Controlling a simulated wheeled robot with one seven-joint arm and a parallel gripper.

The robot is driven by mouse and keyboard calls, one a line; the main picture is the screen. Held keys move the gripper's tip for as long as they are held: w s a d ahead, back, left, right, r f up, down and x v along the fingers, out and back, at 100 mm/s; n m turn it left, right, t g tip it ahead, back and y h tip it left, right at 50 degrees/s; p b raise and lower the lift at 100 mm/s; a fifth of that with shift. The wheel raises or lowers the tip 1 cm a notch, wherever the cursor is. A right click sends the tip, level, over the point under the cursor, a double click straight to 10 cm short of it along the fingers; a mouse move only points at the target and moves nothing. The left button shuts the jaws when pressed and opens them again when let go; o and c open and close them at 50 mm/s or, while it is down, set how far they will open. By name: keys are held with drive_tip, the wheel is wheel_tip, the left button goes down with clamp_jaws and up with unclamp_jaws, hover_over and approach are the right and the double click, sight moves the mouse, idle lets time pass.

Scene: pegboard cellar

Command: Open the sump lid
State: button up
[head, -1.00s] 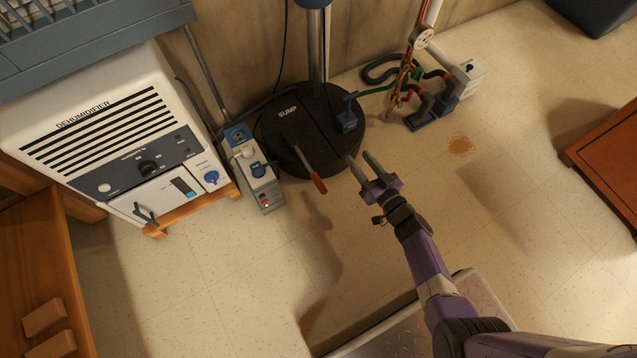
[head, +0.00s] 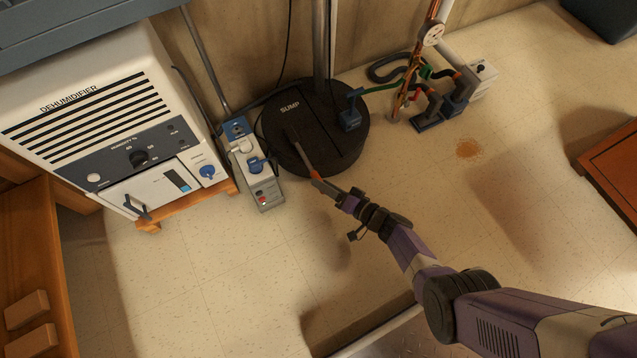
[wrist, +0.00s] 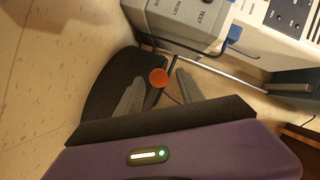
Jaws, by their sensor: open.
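The sump lid (head: 285,125) is the dark round cover marked SUMP on the floor by the wall, lying flat and shut. A bar handle with an orange grip (head: 317,178) sticks out from it towards me. My gripper (head: 326,185) is at the outer end of that grip, with its jaws open. In the wrist view the round orange end (wrist: 158,77) shows between my two fingers, with gaps on both sides. The dark sump cover (wrist: 105,88) lies behind it. In the head view my fingers and the grip overlap, so contact is hard to judge.
A grey outlet box (head: 262,182) with a blue plug stands close left of the sump, before the dehumidifier (head: 100,120). A pipe (head: 321,50) rises behind the lid; a blue fitting (head: 350,117) sits on its right. Floor in front is clear.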

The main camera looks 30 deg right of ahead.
drive_tip(key=shift+b+x, duration=0.45)
drive_tip(key=shift+x, duration=0.85)
clamp_jaws()
drive_tip(key=shift+f, duration=0.1)
idle(0.4)
